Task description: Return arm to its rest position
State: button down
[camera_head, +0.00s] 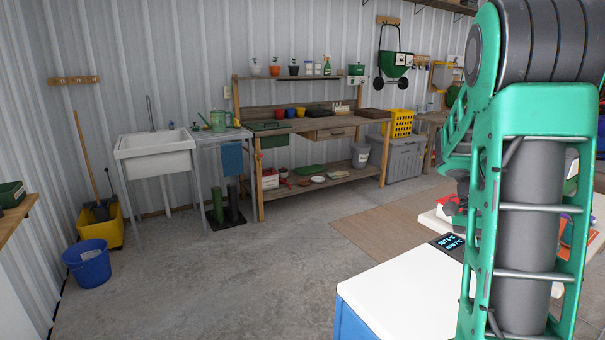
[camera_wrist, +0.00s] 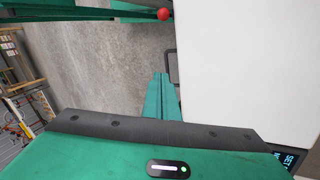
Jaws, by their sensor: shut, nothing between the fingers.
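My arm fills the right side of the head view, with a green frame around dark grey links, and is raised and folded. My gripper shows in the wrist view (camera_wrist: 160,97) as two green fingers lying together, with nothing between them. The fingers point toward grey floor and the edge of a white top. In the head view the arm links hide most of the gripper, so its fingers cannot be made out there.
A blue box with a white top (camera_head: 400,285) and small display stands close in front; its white top fills the wrist view's right (camera_wrist: 250,65). Behind are a workbench (camera_head: 300,125), white sink (camera_head: 155,160), blue bucket (camera_head: 88,265) and yellow crate (camera_head: 402,122). Concrete floor (camera_head: 220,265) is clear at centre left.

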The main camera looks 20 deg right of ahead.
jog(key=s+a+n+t, duration=0.2)
jog(key=a+n, duration=0.4)
jog(key=a, duration=0.3)
jog(key=s+a+r+n+t, duration=0.1)
jog(key=s+a+n+t, duration=0.2)
jog(key=a+n, duration=0.4)
jog(key=shift+s+a+r, duration=0.15)
jog(key=shift+s+a, duration=0.2)
jog(key=shift+a, duration=0.95)
